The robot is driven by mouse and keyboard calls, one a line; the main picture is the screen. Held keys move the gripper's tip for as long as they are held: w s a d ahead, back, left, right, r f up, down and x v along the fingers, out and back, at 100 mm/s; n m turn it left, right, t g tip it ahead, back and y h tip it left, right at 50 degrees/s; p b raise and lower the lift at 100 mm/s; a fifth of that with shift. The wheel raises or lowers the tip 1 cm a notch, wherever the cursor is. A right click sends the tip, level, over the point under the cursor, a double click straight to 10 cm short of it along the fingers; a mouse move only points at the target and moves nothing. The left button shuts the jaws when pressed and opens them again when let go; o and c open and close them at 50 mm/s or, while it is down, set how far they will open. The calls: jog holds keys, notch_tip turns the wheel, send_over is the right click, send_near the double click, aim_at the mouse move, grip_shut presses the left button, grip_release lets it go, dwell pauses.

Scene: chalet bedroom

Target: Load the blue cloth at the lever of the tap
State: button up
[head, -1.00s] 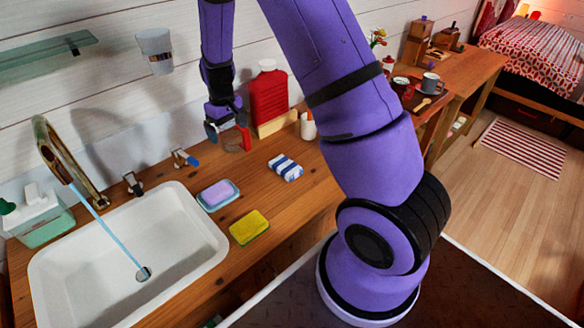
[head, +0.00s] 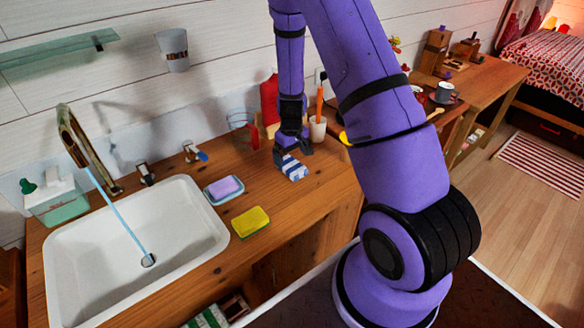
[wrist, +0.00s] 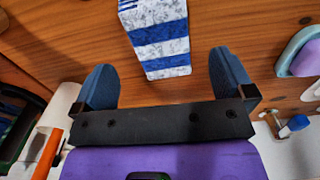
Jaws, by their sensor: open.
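The blue-and-white striped cloth (head: 292,168), a small folded block, lies on the wooden counter right of the sink. It also shows in the wrist view (wrist: 160,42), ahead of and between my open fingers. My gripper (head: 291,149) points down just above the cloth's far end; the wrist view shows its two blue fingertips (wrist: 162,75) apart, with nothing held. The curved brass tap (head: 84,148) stands behind the sink with water running from it. Two levers stand beside it, a dark one (head: 145,173) and one with a blue end (head: 195,153), also in the wrist view (wrist: 296,124).
A purple soap on a teal dish (head: 224,189) and a yellow sponge (head: 250,221) lie between sink and cloth.

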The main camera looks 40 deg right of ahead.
aim_at(292, 164)
jog(key=shift+f, duration=2.2)
jog(key=c, duration=1.1)
jog(key=shift+r, duration=0.15)
